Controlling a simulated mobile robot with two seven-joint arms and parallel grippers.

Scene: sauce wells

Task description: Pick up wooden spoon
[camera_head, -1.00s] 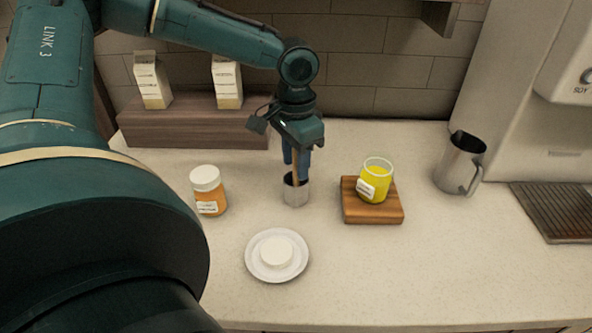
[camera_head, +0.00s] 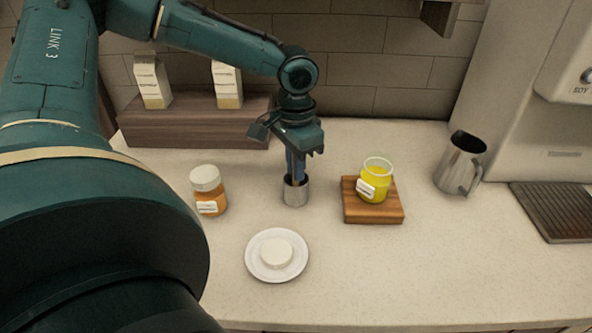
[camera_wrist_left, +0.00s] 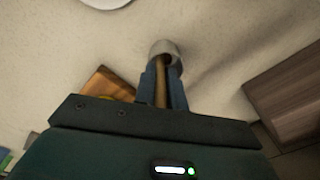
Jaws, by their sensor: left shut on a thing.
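The wooden spoon (camera_wrist_left: 160,85) stands upright in a small metal cup (camera_head: 295,194) on the counter; its lower end is hidden inside the cup. My left gripper (camera_head: 296,175) points down at the cup and is shut on the spoon's handle, with its fingertips at the cup's rim. In the left wrist view, the two blue fingers (camera_wrist_left: 162,84) lie on either side of the handle, and the cup (camera_wrist_left: 165,48) is just beyond them. My right gripper is not in view.
An orange jar (camera_head: 208,191) stands left of the cup. A yellow jar (camera_head: 376,180) sits on a wooden block (camera_head: 372,214) to the right. A white plate (camera_head: 262,270) lies in front. A metal pitcher (camera_head: 458,163) is farther right. A wooden riser (camera_head: 195,127) with cartons stands behind.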

